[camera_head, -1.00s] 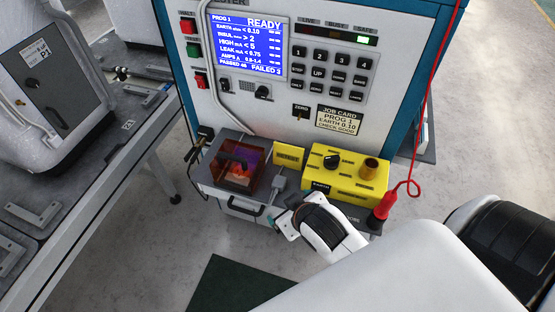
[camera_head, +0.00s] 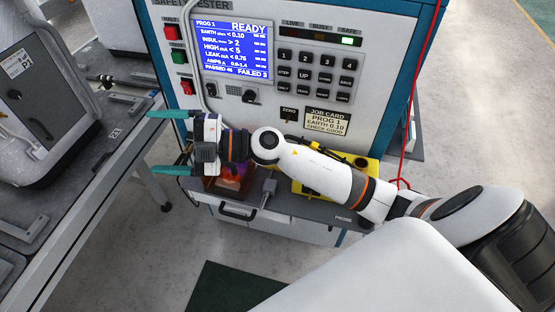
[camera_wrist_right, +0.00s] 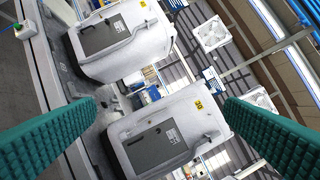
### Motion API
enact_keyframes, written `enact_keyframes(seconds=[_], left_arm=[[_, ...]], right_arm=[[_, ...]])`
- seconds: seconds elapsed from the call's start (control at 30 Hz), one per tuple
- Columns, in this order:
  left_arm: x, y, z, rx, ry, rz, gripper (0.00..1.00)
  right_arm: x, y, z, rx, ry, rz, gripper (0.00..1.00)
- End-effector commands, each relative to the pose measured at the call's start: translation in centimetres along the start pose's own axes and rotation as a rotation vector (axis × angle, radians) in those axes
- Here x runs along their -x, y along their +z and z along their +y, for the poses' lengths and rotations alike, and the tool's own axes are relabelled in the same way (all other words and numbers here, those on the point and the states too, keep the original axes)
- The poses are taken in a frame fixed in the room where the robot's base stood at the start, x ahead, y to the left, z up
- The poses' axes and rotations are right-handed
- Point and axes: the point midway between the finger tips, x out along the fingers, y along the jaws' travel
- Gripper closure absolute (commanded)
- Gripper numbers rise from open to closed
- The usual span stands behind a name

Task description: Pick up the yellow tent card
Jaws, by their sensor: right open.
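The yellow tent card does not show clearly now; my right arm covers the place between the tinted box and the yellow box where it stood in the earlier head view. My right gripper (camera_head: 170,142) is open and empty, pointing left in front of the tester's lower left, left of and apart from that place. In the right wrist view its two green fingers (camera_wrist_right: 160,127) are wide apart with nothing between them. My left gripper is not in view.
The tester panel (camera_head: 215,96) stands behind the grey shelf (camera_head: 290,208). A tinted box (camera_head: 228,188) and a yellow box (camera_head: 372,166) are partly hidden by my arm. A red cable (camera_head: 410,115) hangs at right. A bench (camera_head: 110,165) with white machines (camera_wrist_right: 165,130) lies left.

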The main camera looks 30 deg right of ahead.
Motion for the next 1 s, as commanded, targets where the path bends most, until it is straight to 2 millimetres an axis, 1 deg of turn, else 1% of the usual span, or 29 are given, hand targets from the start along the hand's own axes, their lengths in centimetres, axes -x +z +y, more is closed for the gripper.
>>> enact_keyframes(seconds=[0.03, 0.07, 0.13, 0.17, 0.2, 0.27, 0.3, 0.37, 0.4, 0.47, 0.5, 0.6, 0.63, 0.7, 0.77, 0.87, 1.0], left_arm=[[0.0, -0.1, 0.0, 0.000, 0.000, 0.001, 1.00], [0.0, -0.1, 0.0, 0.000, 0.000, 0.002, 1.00], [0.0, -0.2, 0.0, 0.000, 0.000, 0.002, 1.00], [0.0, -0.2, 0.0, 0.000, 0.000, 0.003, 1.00], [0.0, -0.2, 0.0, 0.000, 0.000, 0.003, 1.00], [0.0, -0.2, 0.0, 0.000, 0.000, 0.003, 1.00], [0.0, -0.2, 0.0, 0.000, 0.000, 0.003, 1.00], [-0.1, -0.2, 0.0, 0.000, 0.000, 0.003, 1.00], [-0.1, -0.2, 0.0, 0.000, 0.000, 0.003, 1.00], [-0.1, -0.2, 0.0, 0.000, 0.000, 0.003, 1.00], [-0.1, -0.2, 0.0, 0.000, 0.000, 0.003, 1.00], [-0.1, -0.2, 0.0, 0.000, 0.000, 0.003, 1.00], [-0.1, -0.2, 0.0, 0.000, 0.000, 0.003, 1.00], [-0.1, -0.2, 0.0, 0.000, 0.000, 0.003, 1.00], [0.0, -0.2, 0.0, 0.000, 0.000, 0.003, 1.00], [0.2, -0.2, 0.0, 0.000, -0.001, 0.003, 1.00], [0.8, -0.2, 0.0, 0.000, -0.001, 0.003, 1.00]], right_arm=[[0.0, -0.5, 1.1, 0.057, 0.133, -0.034, 0.07], [0.2, -0.9, 1.9, 0.083, 0.216, -0.048, 0.07], [1.4, -2.4, 3.8, 0.133, 0.418, -0.056, 0.07], [2.1, -3.2, 4.4, 0.150, 0.506, -0.049, 0.07], [3.3, -4.5, 5.2, 0.168, 0.623, -0.029, 0.07], [5.5, -6.5, 5.9, 0.186, 0.791, 0.018, 0.07], [7.2, -8.0, 6.0, 0.191, 0.895, 0.062, 0.07], [9.9, -10.0, 5.7, 0.190, 1.043, 0.140, 0.07], [11.8, -11.3, 5.3, 0.185, 1.134, 0.199, 0.07], [14.6, -13.0, 4.3, 0.170, 1.256, 0.294, 0.07], [16.4, -13.9, 3.5, 0.156, 1.328, 0.360, 0.07], [20.5, -15.6, 1.4, 0.114, 1.470, 0.514, 0.07], [21.4, -15.8, 0.9, 0.102, 1.501, 0.554, 0.07], [23.1, -16.2, -0.1, 0.078, 1.552, 0.622, 0.07], [24.0, -16.4, -0.5, 0.065, 1.578, 0.658, 0.07], [24.6, -16.9, 0.1, 0.053, 1.596, 0.677, 0.07], [24.9, -17.8, 2.4, 0.052, 1.597, 0.673, 0.07]])
